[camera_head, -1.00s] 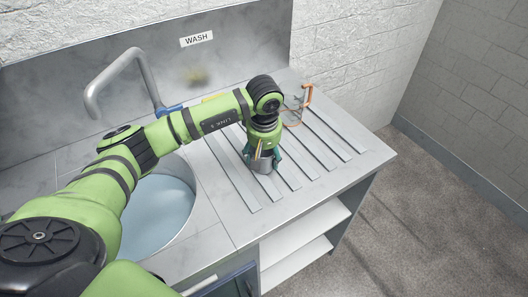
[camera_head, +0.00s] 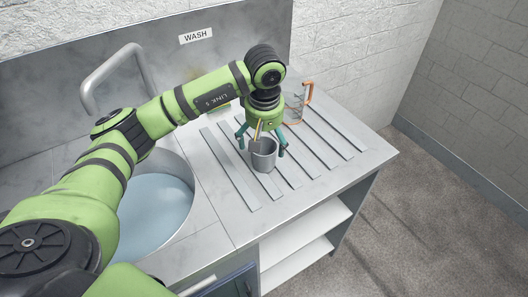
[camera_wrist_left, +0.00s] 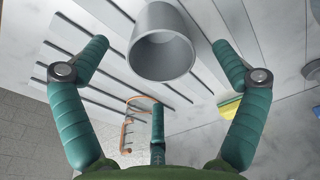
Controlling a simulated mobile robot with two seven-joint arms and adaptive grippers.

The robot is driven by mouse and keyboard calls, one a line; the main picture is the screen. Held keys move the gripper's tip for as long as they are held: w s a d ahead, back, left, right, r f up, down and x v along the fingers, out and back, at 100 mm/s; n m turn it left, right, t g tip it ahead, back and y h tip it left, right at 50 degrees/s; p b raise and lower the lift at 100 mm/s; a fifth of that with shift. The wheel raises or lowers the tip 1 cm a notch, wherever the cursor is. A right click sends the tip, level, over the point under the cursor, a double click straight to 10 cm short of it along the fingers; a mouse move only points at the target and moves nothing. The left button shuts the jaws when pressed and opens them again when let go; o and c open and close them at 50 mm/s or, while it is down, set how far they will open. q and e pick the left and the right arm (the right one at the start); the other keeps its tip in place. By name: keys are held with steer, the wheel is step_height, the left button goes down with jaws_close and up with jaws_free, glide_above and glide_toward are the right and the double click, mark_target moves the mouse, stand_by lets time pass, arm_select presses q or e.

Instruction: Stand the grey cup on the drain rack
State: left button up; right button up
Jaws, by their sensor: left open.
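The grey cup (camera_head: 263,155) stands upright on the slatted drain rack (camera_head: 240,185), mouth up. My left gripper (camera_head: 262,138) is just above and behind the cup, its teal fingers spread apart. In the left wrist view the cup (camera_wrist_left: 162,45) shows beyond the open fingers (camera_wrist_left: 160,75), with clear space between it and each finger. The cup's inside looks empty in that view. My right gripper is in neither view.
The sink basin (camera_head: 155,205) with water and the curved tap (camera_head: 110,65) are to the left. The rack's right side is free.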

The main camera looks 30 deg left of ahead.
arm_select(q)
step_height(320, 180, up, 6)
steer(key=b, duration=0.1)
steer(key=shift+s+d+r, duration=0.2)
steer(key=shift+s+r, duration=0.05)
steer(key=shift+s, duration=0.1)
stand_by(0.3)
